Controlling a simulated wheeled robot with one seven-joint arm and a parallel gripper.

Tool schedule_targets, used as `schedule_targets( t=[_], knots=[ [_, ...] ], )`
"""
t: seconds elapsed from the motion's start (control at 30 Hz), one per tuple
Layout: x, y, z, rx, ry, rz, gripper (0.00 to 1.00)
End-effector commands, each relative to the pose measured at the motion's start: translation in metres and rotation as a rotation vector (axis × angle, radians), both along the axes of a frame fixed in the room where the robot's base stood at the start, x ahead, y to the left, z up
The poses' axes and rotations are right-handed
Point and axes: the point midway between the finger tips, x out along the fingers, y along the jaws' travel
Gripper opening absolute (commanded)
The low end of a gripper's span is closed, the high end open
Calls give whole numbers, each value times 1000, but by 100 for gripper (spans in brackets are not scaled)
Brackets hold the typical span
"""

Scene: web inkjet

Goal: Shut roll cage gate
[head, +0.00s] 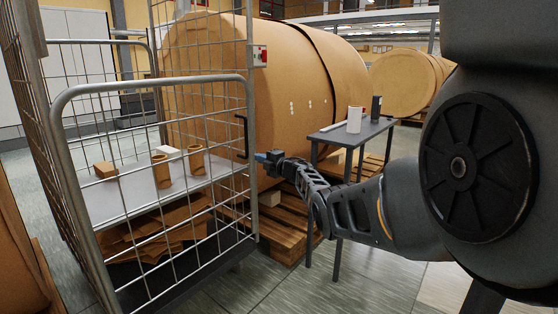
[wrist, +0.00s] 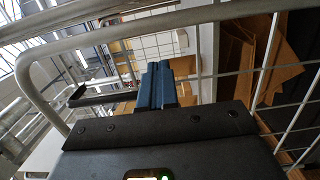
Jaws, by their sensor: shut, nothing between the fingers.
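The roll cage gate (head: 152,87) is a low grey tube frame with wire mesh across the cage's front in the head view. Its right edge stands close to the cage's right side; I cannot tell whether a gap is left. A black handle (head: 243,136) is on that edge. My gripper (head: 263,157) is shut and empty, just right of the handle and gate edge. In the wrist view its blue fingers (wrist: 157,84) are together in front of the mesh, with the black handle (wrist: 100,98) to their left and the curved gate tube (wrist: 130,30) beyond. Contact is unclear.
The cage shelf (head: 120,205) holds a small box (head: 105,170) and brown tubes (head: 161,171). A large brown roll (head: 290,90) lies on a pallet (head: 290,235) behind. A small dark table (head: 352,134) stands right of the gripper. Floor (head: 262,290) in front is clear.

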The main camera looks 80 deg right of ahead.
Motion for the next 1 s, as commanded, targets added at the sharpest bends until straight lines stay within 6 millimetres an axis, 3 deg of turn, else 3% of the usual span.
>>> schedule_targets(
  t=[0.53,0.87,1.0],
  knots=[
    [-63,39,0,3,0,1,0],
    [-67,42,-1,1,0,2,0],
    [-53,55,-10,15,-20,16,0]
  ],
)
